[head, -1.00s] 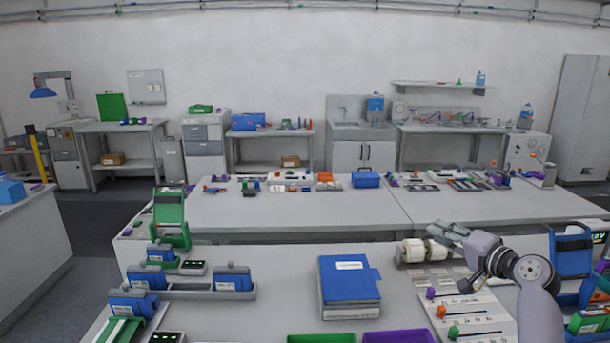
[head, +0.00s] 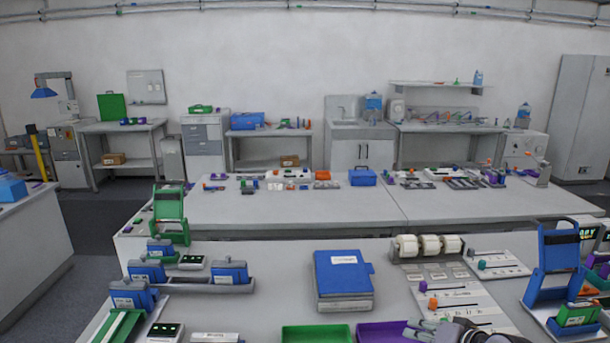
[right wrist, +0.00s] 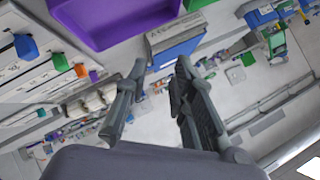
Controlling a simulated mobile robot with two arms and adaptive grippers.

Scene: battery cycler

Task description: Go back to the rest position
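My right gripper (head: 424,329) shows at the bottom edge of the head view, low over the near bench and just right of the purple bin (head: 378,335). In the right wrist view its two fingers (right wrist: 160,66) are spread apart with nothing between them. The purple bin also shows at the top of that view (right wrist: 115,20), with the blue binder (right wrist: 180,50) beyond the fingertips. My left gripper is in neither view.
The near bench carries the blue binder (head: 344,280), a green bin (head: 318,334), a rack of white rolls (head: 430,245), a slider board (head: 455,298) and a blue stand (head: 557,262) at right. Blue battery units stand at left. Bare bench surrounds the binder.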

